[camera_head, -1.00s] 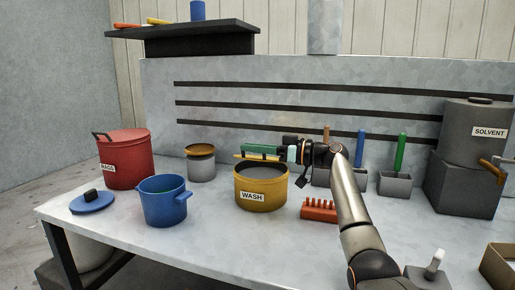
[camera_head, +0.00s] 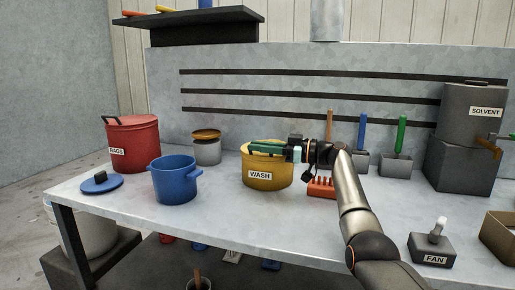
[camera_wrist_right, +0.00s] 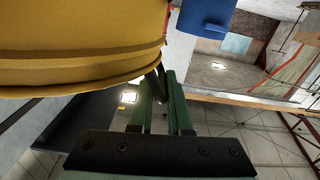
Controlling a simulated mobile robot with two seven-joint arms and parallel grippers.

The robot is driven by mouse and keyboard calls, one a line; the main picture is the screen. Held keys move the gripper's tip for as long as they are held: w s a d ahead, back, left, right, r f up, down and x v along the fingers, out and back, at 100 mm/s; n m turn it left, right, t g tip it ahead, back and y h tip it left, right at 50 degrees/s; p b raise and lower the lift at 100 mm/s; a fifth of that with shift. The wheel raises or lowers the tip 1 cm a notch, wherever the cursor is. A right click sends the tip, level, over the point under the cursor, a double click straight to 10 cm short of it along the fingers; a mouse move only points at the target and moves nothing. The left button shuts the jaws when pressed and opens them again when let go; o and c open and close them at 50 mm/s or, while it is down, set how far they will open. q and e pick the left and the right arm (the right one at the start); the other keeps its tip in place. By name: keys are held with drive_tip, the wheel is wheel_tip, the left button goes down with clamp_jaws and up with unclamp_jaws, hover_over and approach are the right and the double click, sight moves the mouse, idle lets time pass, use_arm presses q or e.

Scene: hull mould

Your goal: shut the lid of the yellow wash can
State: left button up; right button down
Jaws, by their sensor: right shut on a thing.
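The yellow wash can (camera_head: 267,174) stands on the bench, its WASH label facing me. My right gripper (camera_head: 264,148) lies across the can's top from the right, with green fingers. The yellow lid (camera_head: 252,153) shows in part around the fingers, at the can's mouth; whether it is fully seated is hidden. In the right wrist view, the green fingers (camera_wrist_right: 161,108) are shut on a dark narrow piece, probably the lid's handle (camera_wrist_right: 160,86), beside a large curved yellow surface (camera_wrist_right: 70,45). My left gripper is not in view.
A blue pot (camera_head: 174,181) and its loose blue lid (camera_head: 101,183) are left of the can, with a red rags bin (camera_head: 133,146) behind them. A small grey can (camera_head: 207,151) stands behind. A red rack (camera_head: 321,187) is close on the right.

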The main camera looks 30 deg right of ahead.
drive_tip(key=shift+a+f, duration=0.2)
drive_tip(key=shift+f, duration=0.4)
drive_tip(key=c, duration=0.9)
unclamp_jaws()
drive_tip(key=shift+d, duration=0.1)
drive_tip(key=shift+r, duration=0.1)
drive_tip(key=shift+r, duration=0.1)
wheel_tip(320, 180, up, 3)
drive_tip(key=shift+f+p, duration=0.15)
drive_tip(key=shift+p, duration=0.3)
drive_tip(key=shift+s+r, duration=0.2)
drive_tip(key=shift+r, duration=0.1)
drive_tip(key=s+a+r, duration=0.2)
drive_tip(key=s+r, duration=0.1)
drive_tip(key=s, duration=0.1)
drive_tip(key=s+a+r, duration=0.3)
drive_tip(key=s+a+r+p, duration=0.1)
drive_tip(key=s+a+r, duration=0.1)
drive_tip(key=s+r, duration=0.1)
drive_tip(key=shift+s+a+r, duration=0.15)
drive_tip(key=shift+s, duration=0.25)
drive_tip(key=shift+s+a+r, duration=0.1)
drive_tip(key=shift+s, duration=0.3)
